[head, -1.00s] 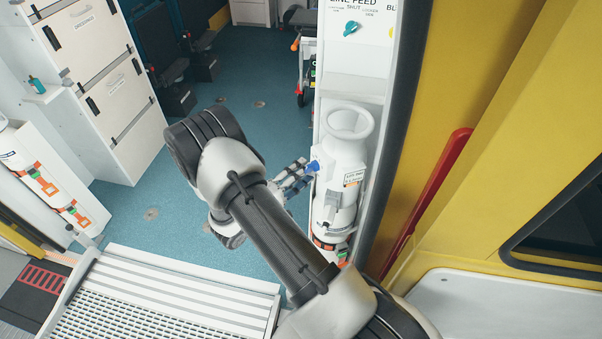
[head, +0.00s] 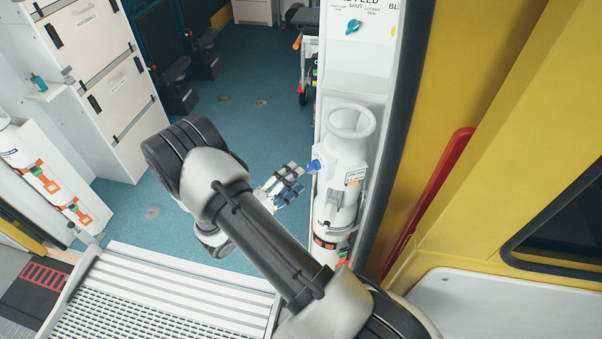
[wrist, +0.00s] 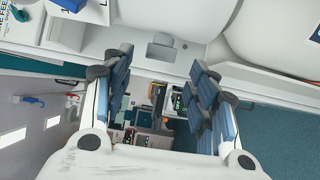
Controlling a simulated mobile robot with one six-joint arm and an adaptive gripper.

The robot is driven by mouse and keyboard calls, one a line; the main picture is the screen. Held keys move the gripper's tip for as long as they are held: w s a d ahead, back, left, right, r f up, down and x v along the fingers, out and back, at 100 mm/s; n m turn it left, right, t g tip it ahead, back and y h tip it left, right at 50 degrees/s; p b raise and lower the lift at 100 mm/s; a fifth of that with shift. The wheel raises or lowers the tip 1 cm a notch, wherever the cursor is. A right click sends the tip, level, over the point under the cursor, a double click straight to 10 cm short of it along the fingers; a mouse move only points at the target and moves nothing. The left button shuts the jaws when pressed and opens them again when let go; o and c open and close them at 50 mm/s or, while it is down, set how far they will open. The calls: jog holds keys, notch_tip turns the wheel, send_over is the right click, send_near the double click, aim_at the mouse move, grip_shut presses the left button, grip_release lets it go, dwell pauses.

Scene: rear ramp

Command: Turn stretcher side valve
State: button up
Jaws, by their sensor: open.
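A small blue valve knob (head: 314,166) sits on the left side of the white cylinder's top (head: 345,160), below a white ring-shaped collar. My gripper (head: 288,182) is just left of the knob and slightly lower, apart from it. Its fingers are spread, with nothing between them. In the wrist view my gripper (wrist: 160,75) is open too, and a blue part, probably the knob (wrist: 69,4), is cut off at the top left edge. The exact angle of the knob is too small to tell.
The cylinder stands in a white niche beside a dark door edge and yellow wall (head: 480,90). A panel above has a teal knob (head: 353,26). White drawers (head: 90,70) and the ramp (head: 160,300) are left. Blue floor (head: 250,110) is clear.

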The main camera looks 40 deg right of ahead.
jog(key=s+a, duration=0.1)
jog(key=a, duration=0.6)
jog(key=shift+s+a, duration=0.15)
jog(key=shift+a, duration=0.25)
